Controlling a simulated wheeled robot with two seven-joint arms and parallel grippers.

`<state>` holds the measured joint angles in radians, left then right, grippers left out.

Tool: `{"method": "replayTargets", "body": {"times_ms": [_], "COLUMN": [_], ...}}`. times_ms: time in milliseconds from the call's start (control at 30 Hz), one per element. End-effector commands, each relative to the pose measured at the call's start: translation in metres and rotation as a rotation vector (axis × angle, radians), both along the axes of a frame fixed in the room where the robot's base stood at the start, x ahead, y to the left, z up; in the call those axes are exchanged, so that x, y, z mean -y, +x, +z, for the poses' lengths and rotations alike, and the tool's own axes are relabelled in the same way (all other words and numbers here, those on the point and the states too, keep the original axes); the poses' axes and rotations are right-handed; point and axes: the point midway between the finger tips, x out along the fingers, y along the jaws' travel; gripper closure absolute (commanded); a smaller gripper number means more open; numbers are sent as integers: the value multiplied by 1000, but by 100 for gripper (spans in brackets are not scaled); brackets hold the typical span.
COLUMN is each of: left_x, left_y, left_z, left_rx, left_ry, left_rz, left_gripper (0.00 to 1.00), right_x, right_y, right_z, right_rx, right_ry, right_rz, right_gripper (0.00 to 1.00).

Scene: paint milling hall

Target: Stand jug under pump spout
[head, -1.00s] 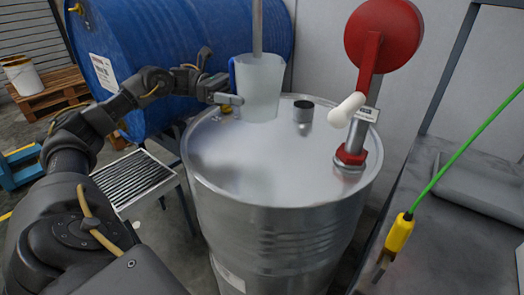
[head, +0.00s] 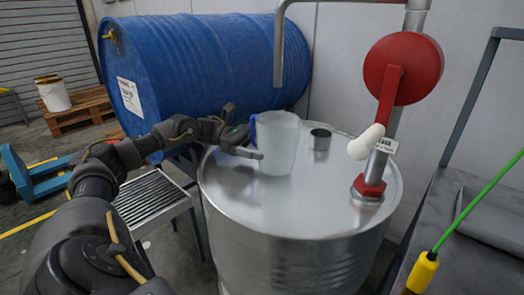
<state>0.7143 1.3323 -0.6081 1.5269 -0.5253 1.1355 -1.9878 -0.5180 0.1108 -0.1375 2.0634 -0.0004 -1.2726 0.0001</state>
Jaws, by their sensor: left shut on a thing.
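The jug (head: 279,148) is a translucent pale plastic one with a blue handle (head: 253,132), upright over the left-centre part of the steel drum's lid (head: 320,205). My left gripper (head: 250,150) is shut on the jug at its handle side, coming from the left. I cannot tell whether the jug's base touches the lid. The grey pump spout (head: 279,60) bends down from the top, and its open end shows just above the jug's rim in the picture. The red pump wheel (head: 403,69) with its white-gripped crank stands to the right. My right gripper is not in view.
A short metal collar (head: 320,139) stands on the lid right of the jug. A blue drum (head: 205,70) lies behind. A slatted stand (head: 152,203) is at left. A grey bench (head: 475,225) with a yellow connector (head: 422,272) and green cable is at right.

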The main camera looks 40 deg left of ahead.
Motion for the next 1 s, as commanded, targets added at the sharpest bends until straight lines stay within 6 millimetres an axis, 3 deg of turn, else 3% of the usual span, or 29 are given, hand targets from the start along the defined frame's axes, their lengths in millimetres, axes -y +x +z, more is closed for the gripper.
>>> {"method": "replayTargets", "body": {"times_ms": [133, 533, 567, 633, 933, 1000], "left_x": [0, 0, 0, 0, 0, -7], "left_y": [0, 0, 0, 0, 0, -2], "left_z": [-17, -19, -19, -18, -16, -18], "left_rx": [-1, 1, 0, 0, 0, -1], "left_ry": [0, 0, 0, 0, 0, 2], "left_rz": [1, 1, 1, 1, 1, 3], "left_gripper": [32, 32, 8, 0, 0, 0], "right_x": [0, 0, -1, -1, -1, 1], "right_y": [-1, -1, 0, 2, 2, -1], "right_z": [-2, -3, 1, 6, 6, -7], "right_rx": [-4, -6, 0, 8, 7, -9], "right_ry": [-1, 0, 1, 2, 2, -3], "right_rz": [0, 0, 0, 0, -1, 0], "right_gripper": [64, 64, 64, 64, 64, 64]}}
